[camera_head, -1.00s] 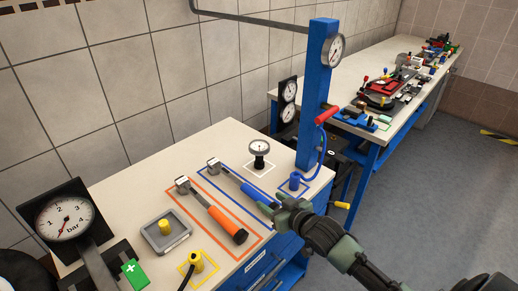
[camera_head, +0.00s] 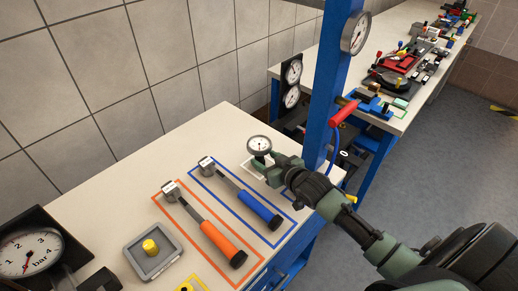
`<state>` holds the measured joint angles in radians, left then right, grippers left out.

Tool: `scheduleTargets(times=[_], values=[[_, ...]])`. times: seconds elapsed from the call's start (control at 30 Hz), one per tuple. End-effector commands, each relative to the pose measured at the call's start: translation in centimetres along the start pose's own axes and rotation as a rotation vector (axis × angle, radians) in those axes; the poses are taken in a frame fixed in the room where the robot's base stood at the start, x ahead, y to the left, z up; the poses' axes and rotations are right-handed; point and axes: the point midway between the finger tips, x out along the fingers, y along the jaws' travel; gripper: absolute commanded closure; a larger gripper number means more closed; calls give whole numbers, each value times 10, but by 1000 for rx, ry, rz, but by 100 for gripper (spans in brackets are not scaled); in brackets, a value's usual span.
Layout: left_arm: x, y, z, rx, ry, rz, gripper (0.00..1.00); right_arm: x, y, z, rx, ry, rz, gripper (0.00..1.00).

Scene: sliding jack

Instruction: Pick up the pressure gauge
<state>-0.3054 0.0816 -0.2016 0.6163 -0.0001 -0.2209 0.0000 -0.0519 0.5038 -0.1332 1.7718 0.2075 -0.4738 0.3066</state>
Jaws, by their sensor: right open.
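The small pressure gauge (camera_head: 259,143) has a round white dial. It stands on the pale workbench top at the white marked square (camera_head: 247,166), near the blue post. My right gripper (camera_head: 266,164) is open, right at the gauge, with its fingers beside and below the dial. The gauge's lower part is hidden behind the gripper, so I cannot tell whether the fingers touch it. My left gripper does not show.
A blue-handled hammer (camera_head: 258,210) and an orange-handled hammer (camera_head: 219,239) lie in outlines to the left. The blue post (camera_head: 325,95) with a red lever (camera_head: 344,112) rises just right of the gauge. A grey tray (camera_head: 153,252) and a large bar gauge (camera_head: 30,253) are at lower left.

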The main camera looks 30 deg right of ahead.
Motion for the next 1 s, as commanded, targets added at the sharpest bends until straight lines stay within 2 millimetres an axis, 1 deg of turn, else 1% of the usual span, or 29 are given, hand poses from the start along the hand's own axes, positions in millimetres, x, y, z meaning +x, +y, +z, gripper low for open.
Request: scheduleTargets(times=[0.07,0.17,0.3,0.4,0.53,0.67,0.77,0.8,0.87,1.0], values=[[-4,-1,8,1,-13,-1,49,7,0,-2,1,0,0,46],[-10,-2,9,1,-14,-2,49,21,1,-4,2,1,1,46],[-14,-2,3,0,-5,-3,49,41,2,-2,2,0,0,46],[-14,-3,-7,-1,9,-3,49,49,2,-1,1,0,0,46],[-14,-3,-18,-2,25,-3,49,52,1,0,1,0,0,46],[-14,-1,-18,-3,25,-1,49,52,1,0,1,0,-1,46],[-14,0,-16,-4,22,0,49,52,1,0,0,0,-1,71],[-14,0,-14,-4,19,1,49,52,1,0,0,0,0,83],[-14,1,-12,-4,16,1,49,51,1,0,0,0,0,99],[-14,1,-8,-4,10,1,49,51,2,-1,0,2,-1,100]])
